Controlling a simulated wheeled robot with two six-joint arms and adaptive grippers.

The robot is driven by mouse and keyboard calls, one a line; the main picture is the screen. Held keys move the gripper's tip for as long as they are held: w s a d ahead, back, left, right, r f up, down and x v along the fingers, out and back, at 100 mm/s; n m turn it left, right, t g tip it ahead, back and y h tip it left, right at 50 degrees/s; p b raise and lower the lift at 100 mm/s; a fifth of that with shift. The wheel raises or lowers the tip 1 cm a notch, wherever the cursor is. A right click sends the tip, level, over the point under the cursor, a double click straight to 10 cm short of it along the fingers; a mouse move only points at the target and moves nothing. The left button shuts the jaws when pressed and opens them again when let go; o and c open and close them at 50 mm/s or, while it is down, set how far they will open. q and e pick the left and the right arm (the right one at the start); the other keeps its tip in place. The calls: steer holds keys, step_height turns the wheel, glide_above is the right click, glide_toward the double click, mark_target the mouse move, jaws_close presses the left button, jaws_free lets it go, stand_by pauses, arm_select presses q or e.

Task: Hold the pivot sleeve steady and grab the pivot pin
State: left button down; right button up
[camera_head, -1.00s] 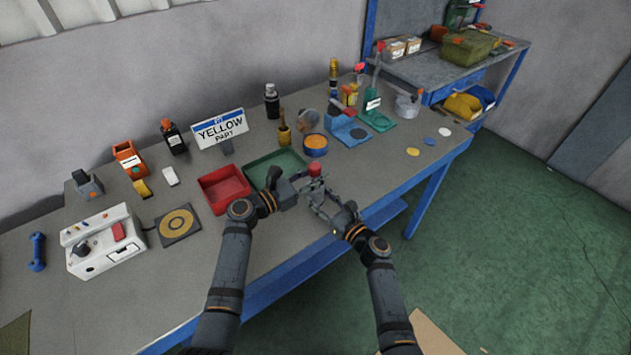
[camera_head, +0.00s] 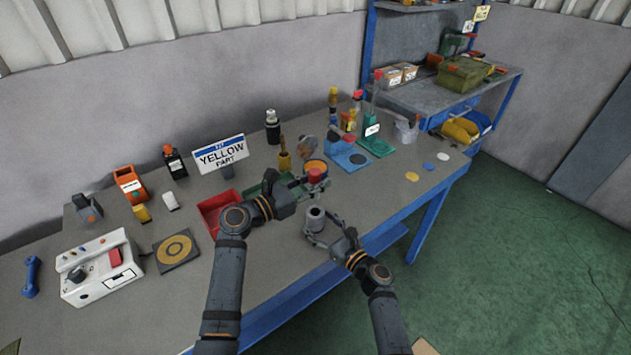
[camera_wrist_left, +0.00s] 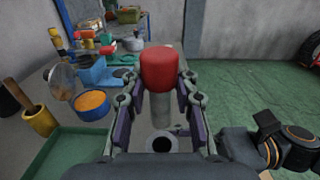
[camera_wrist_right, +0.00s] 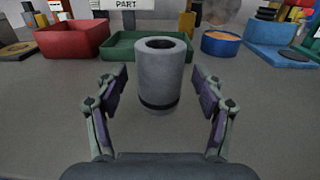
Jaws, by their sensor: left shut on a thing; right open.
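The pivot pin, with a red head (camera_head: 317,175) and a grey shaft (camera_wrist_left: 160,110), is held by my left gripper (camera_head: 301,184). It points down, apart from the sleeve in the head view. The pivot sleeve (camera_head: 315,216) is a grey upright cylinder on the bench, its dark top hole empty. The sleeve's top also shows below the pin in the left wrist view (camera_wrist_left: 162,145). My right gripper (camera_head: 318,230) is open around the sleeve. In the right wrist view the sleeve (camera_wrist_right: 163,80) stands between its spread fingers, with gaps on both sides.
A red tray (camera_wrist_right: 75,40) and a green tray (camera_wrist_right: 120,45) lie behind the sleeve. An orange-filled blue bowl (camera_wrist_left: 92,103) and a blue stand (camera_head: 347,153) are further right. A "YELLOW PART" sign (camera_head: 221,154) stands behind. The bench's blue front edge (camera_head: 290,277) is close.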

steer(key=shift+s, duration=0.1)
steer(key=v, duration=1.1)
steer(key=shift+s+d, duration=0.3)
